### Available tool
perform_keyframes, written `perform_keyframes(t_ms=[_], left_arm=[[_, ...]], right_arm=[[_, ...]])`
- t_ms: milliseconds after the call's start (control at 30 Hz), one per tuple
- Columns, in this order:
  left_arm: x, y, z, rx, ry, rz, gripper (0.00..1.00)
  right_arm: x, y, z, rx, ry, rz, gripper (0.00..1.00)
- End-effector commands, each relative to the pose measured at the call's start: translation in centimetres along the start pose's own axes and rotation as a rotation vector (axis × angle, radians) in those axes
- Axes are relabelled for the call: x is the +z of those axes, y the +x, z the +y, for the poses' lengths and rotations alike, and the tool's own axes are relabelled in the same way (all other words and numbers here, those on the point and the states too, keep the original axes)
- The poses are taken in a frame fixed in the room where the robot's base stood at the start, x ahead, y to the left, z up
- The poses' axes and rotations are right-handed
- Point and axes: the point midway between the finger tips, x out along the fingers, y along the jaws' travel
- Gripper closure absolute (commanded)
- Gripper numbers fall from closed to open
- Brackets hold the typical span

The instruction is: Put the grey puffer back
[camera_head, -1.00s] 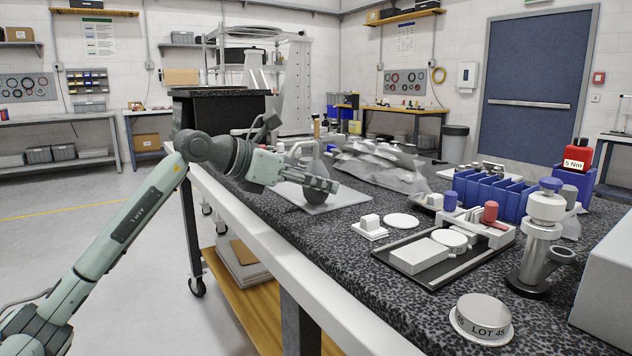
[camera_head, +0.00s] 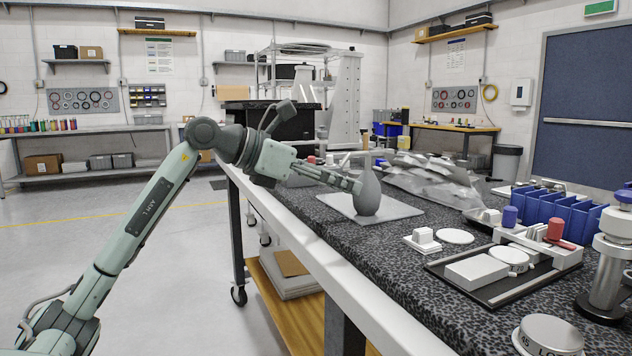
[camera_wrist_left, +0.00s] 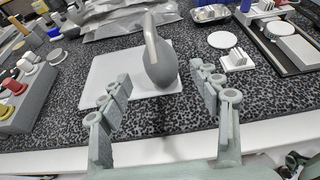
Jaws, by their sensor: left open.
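The grey puffer (camera_head: 368,193), a dark grey bulb with a narrow neck pointing up, stands on a pale square mat (camera_head: 402,209) near the table's front edge. My left gripper (camera_head: 354,184) is open and empty, with its fingertips just left of the bulb in the head view. In the left wrist view, the puffer (camera_wrist_left: 160,65) shows beyond the fingertips, lined up with the gap between the two fingers (camera_wrist_left: 162,84). I cannot tell whether a finger touches it. My right gripper is in neither view.
Clear plastic bags (camera_head: 430,178) lie behind the mat. To the right are a white block (camera_head: 424,238), a white disc (camera_head: 456,236), a dark tray (camera_head: 500,280) with white parts and blue bins (camera_head: 560,212).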

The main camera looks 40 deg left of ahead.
Motion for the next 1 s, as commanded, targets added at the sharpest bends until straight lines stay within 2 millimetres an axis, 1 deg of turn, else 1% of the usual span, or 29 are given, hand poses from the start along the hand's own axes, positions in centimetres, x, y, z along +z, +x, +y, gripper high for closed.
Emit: perform_keyframes(t_ms=[33, 133, 233, 333, 467, 1000], left_arm=[[-0.2, -0.9, 0.0, 0.002, 0.001, -0.001, 0.37], [-0.1, -2.7, 0.0, 0.001, 0.001, -0.001, 0.37], [-0.1, -3.9, 0.0, 0.001, 0.0, -0.001, 0.37], [-0.1, -4.6, 0.0, 0.0, 0.001, 0.0, 0.37], [0.0, -4.8, 0.0, -0.001, 0.001, 0.0, 0.37], [0.0, -4.8, 0.0, 0.0, 0.001, 0.0, 0.37]], right_arm=[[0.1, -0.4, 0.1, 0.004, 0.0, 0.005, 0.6], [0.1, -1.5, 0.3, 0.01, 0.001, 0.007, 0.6], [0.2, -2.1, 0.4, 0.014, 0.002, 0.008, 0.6], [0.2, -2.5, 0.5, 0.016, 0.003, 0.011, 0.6], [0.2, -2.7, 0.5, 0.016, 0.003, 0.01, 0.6], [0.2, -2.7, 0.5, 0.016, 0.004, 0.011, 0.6]])
